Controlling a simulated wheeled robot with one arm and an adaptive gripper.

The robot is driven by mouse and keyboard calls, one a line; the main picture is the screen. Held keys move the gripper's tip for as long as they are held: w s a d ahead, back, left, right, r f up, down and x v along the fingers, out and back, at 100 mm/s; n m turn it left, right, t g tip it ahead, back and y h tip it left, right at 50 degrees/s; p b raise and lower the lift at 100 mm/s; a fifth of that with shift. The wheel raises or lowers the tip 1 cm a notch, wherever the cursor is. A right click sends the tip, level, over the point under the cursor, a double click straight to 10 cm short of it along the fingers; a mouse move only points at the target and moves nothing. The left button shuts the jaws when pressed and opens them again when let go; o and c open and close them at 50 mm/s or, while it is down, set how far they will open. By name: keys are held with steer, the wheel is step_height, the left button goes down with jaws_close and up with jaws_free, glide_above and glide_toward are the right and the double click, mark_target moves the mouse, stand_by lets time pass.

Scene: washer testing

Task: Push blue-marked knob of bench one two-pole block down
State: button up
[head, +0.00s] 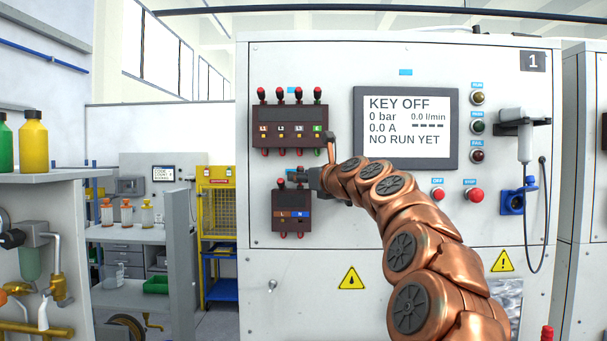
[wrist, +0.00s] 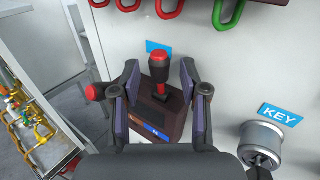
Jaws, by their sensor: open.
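The dark two-pole block (head: 291,212) is on the front panel of bench 1, below the larger block. It carries an orange L mark and a blue N mark. In the wrist view the block (wrist: 170,122) lies between and below my fingers. The red-topped knob (wrist: 159,64) on the blue-marked side stands up between the fingers, with a gap on each side. The other red knob (wrist: 95,92) shows outside the left finger, and in the head view (head: 281,183) it is up.
A KEY switch (wrist: 261,138) is to the right. The screen (head: 405,128) reads KEY OFF. Red buttons (head: 473,195) are further right.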

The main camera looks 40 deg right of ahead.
jaws_close()
stand_by(0.4)
steer(key=shift+s+f+b, duration=0.1)
steer(key=shift+f+b, duration=0.1)
steer(key=shift+b, duration=0.5)
steer(key=shift+s+a+f+n+t+y+b, duration=0.35)
steer(key=shift+n+t+y+b, duration=0.65)
steer(key=shift+n+t+b, duration=0.55)
steer(key=shift+s+a+f+n+t+y+b, duration=0.35)
steer(key=shift+n+t+y+b, duration=0.7)
steer(key=shift+n+b, duration=0.9)
steer(key=shift+s+a+f+n+t+y+b, duration=0.2)
steer(key=shift+s+f+n+t+y+b, duration=0.25)
steer(key=shift+n+t+y+b, duration=0.85)
steer(key=shift+w+f+n+b, duration=0.15)
steer(key=shift+n+b, duration=0.25)
steer(key=shift+n, duration=0.4)
